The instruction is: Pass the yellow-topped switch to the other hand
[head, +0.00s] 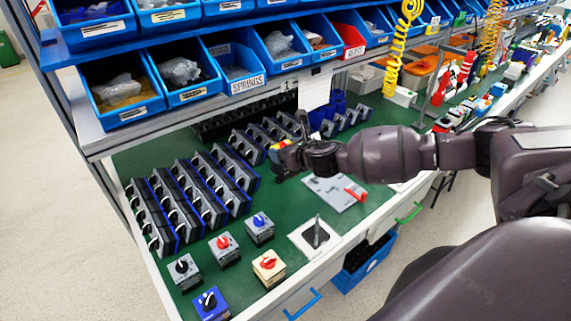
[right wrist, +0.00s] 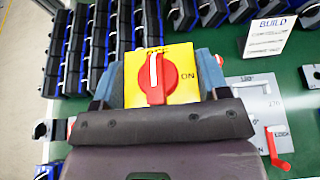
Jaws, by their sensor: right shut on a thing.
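In the head view the switch (head: 279,145) shows as a small yellow and red patch at the tip of my right gripper (head: 283,157), above the green bench. The gripper hides most of its body there. My left gripper is in neither view.
Rows of black and blue switch units (head: 190,190) stand on the green bench top. Several loose switches, such as a cream one with a red knob (head: 268,265), lie nearer. A grey plate with a red handle (head: 337,193) is below my right arm. Blue bins (head: 117,90) line the shelf.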

